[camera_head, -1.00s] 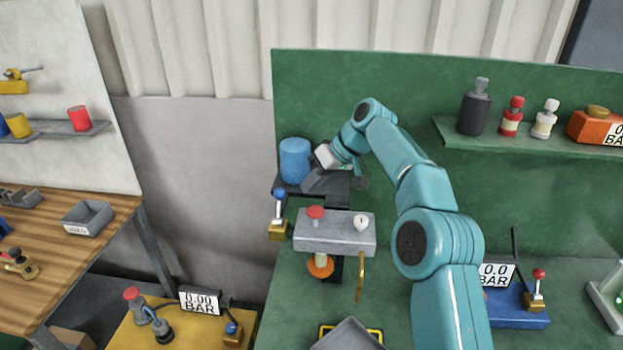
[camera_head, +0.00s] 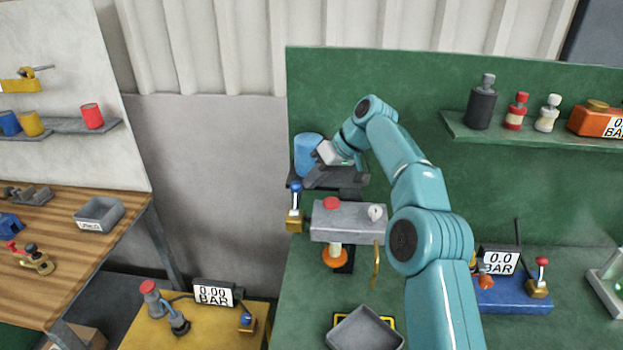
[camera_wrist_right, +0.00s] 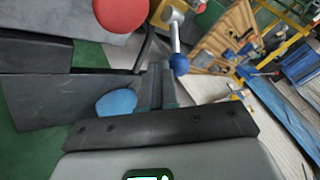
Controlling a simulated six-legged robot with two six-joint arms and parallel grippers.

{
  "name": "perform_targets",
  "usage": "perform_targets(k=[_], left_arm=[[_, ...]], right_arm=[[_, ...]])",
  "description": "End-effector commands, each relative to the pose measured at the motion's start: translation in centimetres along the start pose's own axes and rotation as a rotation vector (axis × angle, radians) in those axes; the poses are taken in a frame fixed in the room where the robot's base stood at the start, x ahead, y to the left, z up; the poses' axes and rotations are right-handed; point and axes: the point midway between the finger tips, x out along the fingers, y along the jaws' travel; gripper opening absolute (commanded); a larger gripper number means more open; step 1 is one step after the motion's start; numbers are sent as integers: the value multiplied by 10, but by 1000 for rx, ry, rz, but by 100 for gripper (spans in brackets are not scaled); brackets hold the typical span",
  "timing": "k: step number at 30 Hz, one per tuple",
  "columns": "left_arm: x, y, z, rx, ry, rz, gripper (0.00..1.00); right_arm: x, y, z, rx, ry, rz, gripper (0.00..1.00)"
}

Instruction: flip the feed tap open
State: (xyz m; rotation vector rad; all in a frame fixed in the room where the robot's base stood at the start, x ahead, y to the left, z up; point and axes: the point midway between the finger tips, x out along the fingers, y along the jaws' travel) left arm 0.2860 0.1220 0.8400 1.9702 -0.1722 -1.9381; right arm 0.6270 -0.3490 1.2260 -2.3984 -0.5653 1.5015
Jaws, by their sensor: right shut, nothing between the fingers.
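A tap with a blue ball knob (camera_head: 296,188) on an upright lever and a brass body (camera_head: 294,221) stands left of the grey box; I cannot tell from the frames whether it is the feed tap. Its blue knob also shows in the right wrist view (camera_wrist_right: 179,64), beyond my fingers and apart from them. My right gripper (camera_head: 312,181) is shut and empty, pointing down and left above and behind this tap, in front of the blue cylinder (camera_head: 308,148). Its dark fingers (camera_wrist_right: 155,85) show in the right wrist view. My left gripper is not in view.
The grey box (camera_head: 345,222) carries a red button (camera_head: 331,203) close to my fingers, also large in the wrist view (camera_wrist_right: 120,12). A blue-knobbed tap (camera_head: 247,322) is on the yellow bench, a red-knobbed one (camera_head: 540,277) on the blue base. A grey tray (camera_head: 365,330) lies in front.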

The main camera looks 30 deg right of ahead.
Motion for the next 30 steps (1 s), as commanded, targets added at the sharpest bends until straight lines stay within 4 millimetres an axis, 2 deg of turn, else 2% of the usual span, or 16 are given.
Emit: perform_targets(k=[2,3,7,14,30], left_arm=[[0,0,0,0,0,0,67],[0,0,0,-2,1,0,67],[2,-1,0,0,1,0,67],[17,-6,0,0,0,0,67],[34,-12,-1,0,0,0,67]], right_arm=[[1,0,0,1,-2,-1,0],[2,-5,0,-1,-3,-3,0],[3,-2,1,-3,1,1,0],[3,-3,3,-43,41,38,0],[0,-8,4,-103,102,92,0]])
